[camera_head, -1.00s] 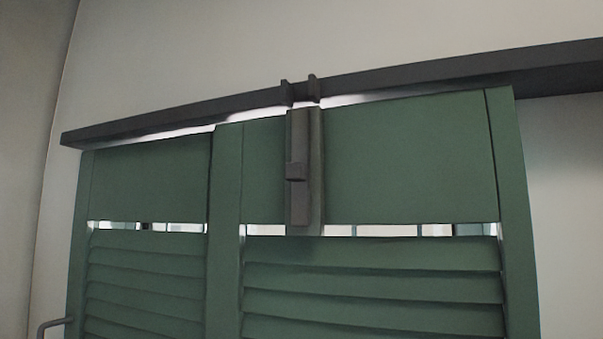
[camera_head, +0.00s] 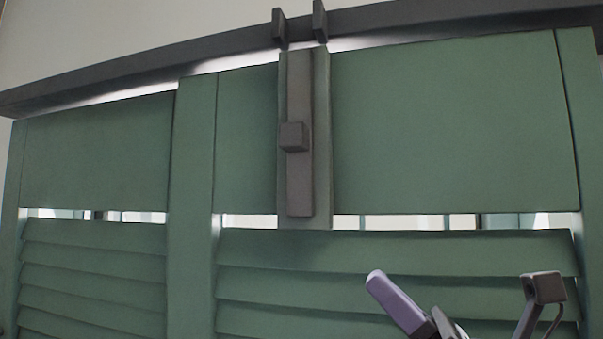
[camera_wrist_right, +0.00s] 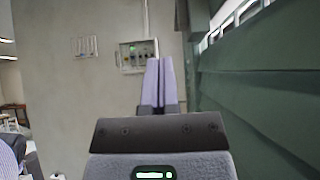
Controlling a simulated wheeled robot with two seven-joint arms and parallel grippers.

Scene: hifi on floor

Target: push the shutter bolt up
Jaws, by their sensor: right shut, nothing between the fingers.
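The shutter bolt (camera_head: 300,180) is a dark grey upright bar with a small square knob (camera_head: 292,136) on its front. It sits on the green shutter (camera_head: 450,130) near the top. Its top end is close below two dark prongs (camera_head: 300,25) on the rail. My right gripper (camera_head: 376,280) is in front of the louvres, below and to the right of the bolt, and apart from it. In the right wrist view its two pale fingers (camera_wrist_right: 159,82) are together with nothing between them. My left gripper is not in view.
A dark rail (camera_head: 420,28) runs along the shutter's top edge. Green louvres (camera_head: 400,255) fill the lower part. In the right wrist view the shutter stands close on the right, and a grey panel box (camera_wrist_right: 138,55) is on the far wall.

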